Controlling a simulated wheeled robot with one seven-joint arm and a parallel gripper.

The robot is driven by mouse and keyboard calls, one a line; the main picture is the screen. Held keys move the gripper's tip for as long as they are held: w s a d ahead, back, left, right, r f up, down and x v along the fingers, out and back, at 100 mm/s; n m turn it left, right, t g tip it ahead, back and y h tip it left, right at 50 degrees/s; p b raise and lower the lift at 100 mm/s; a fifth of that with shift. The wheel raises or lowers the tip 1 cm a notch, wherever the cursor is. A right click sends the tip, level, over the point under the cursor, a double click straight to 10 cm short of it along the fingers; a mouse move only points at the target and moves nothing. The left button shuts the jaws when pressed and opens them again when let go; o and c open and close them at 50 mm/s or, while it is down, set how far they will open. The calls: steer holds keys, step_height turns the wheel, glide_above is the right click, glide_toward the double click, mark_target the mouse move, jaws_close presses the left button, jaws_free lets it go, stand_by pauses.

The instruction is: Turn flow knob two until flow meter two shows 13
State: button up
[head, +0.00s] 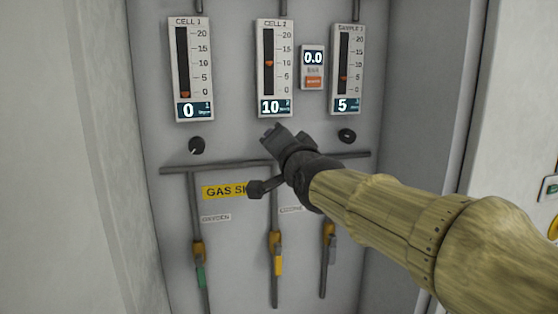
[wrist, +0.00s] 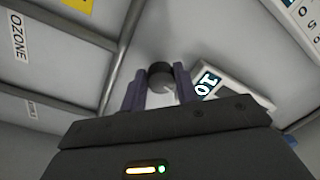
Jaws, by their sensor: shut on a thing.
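Flow meter two, labelled CELL 2 (head: 275,68), is the middle meter on the grey panel in the head view. Its display reads 10 and its red marker sits near the 10 mark. My gripper (head: 271,132) is just below this meter. In the wrist view, flow knob two (wrist: 160,75), a round dark knob, sits between the two fingers of my gripper (wrist: 160,92), which are shut on it. In the head view the gripper hides this knob. The meter's lower part also shows in the wrist view (wrist: 232,87), right of the fingers.
The CELL 1 meter (head: 191,69) reads 0, with a knob (head: 196,145) below. The right meter (head: 346,70) reads 5, with a knob (head: 347,135) below. A small display (head: 313,67) reads 0.0. Pipes (head: 221,168) and valves (head: 277,257) lie below.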

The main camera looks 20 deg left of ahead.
steer(key=m+b, duration=0.1)
steer(key=m, duration=0.4)
steer(key=shift+b, duration=0.4)
steer(key=m, duration=0.4)
steer(key=shift+a+m+t+b, duration=0.1)
steer(key=shift+m+t+b, duration=0.2)
steer(key=shift+h, duration=0.3)
steer(key=o, duration=1)
steer(key=shift+c, duration=0.2)
steer(key=shift+s, duration=0.1)
